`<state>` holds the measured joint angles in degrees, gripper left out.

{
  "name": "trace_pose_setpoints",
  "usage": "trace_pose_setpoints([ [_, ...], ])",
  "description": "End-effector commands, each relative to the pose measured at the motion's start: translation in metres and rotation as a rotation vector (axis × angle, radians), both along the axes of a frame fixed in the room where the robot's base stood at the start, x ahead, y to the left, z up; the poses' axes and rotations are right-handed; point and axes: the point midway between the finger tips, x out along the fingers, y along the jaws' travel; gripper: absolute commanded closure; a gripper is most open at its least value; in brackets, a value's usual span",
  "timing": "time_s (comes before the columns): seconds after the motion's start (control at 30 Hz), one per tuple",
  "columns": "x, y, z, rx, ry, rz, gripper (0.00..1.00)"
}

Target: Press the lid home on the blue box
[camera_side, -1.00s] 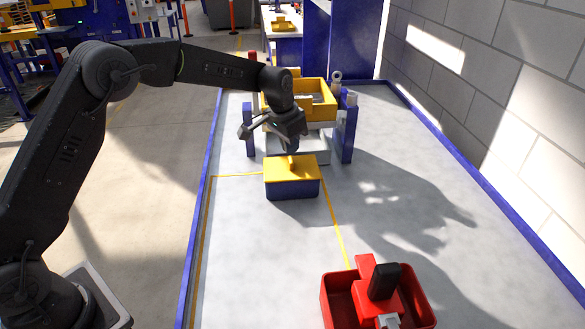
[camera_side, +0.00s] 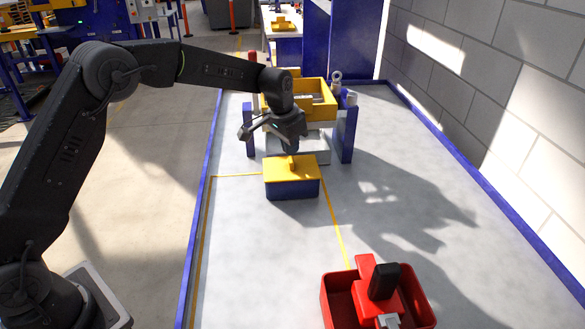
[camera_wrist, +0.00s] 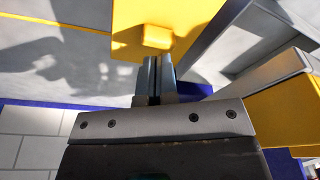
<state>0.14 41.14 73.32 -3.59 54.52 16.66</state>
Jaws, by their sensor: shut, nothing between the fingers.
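The blue box (camera_side: 292,191) stands on the grey table within yellow floor lines. Its yellow lid (camera_side: 305,172) lies over the top and looks level; I cannot tell whether a gap remains under it. A small raised yellow knob stands on the lid. My gripper (camera_side: 292,150) is shut and empty, pointing down just above or at the knob. In the wrist view the closed fingertips (camera_wrist: 160,60) are close to the knob (camera_wrist: 157,37) on the yellow lid (camera_wrist: 195,14); I cannot tell whether they touch it.
Behind the box stands a blue-posted frame (camera_side: 346,133) with a yellow tray (camera_side: 318,108) on it. A red bin (camera_side: 340,298) with a black-topped item sits at the front right. The table between them is clear; a blue rim (camera_side: 200,215) edges the left side.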

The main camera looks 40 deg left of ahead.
Motion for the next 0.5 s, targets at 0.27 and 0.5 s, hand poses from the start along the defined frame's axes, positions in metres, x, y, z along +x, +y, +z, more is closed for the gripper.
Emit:
trace_pose_setpoints([
  [0.27,0.0001,0.0000,-0.0057,0.000,0.000,0.000,1.00],
  [0.5,0.0000,0.0000,-0.0102,0.000,0.000,0.000,1.00],
])
